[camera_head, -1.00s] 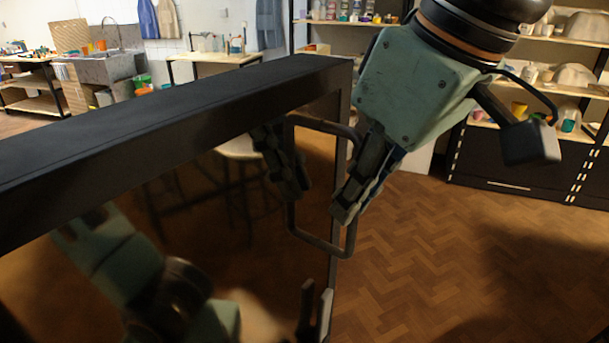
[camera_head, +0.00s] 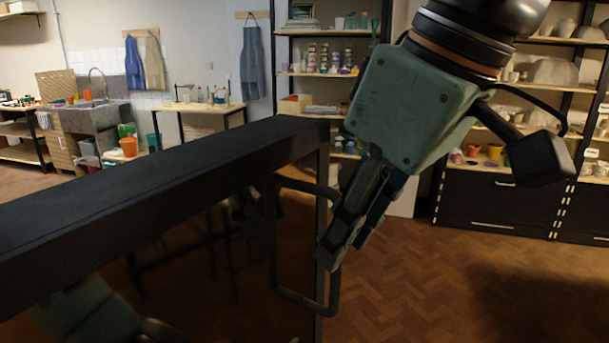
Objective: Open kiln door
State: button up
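The kiln door (camera_head: 160,165) fills the lower left as a thick dark frame around a dark reflective panel. Its far upright edge is near the picture's middle. A dark loop handle (camera_head: 305,301) stands out near that edge. My gripper (camera_head: 338,235) comes down from the upper right, and its fingers are close together over the handle's outer upright bar. It looks shut on that bar. The fingers hide the middle of the bar, so the contact itself is covered. The kiln's body is not visible, and I cannot tell how far the door is open.
Clear wooden floor (camera_head: 420,280) lies right of the door. A dark drawer cabinet with pottery shelves (camera_head: 500,205) stands at the right back. A tall shelf (camera_head: 320,75), a small table (camera_head: 205,106) and a sink (camera_head: 95,112) stand farther back.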

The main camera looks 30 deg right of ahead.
jog(key=v, duration=0.8)
jog(key=shift+r, duration=0.25)
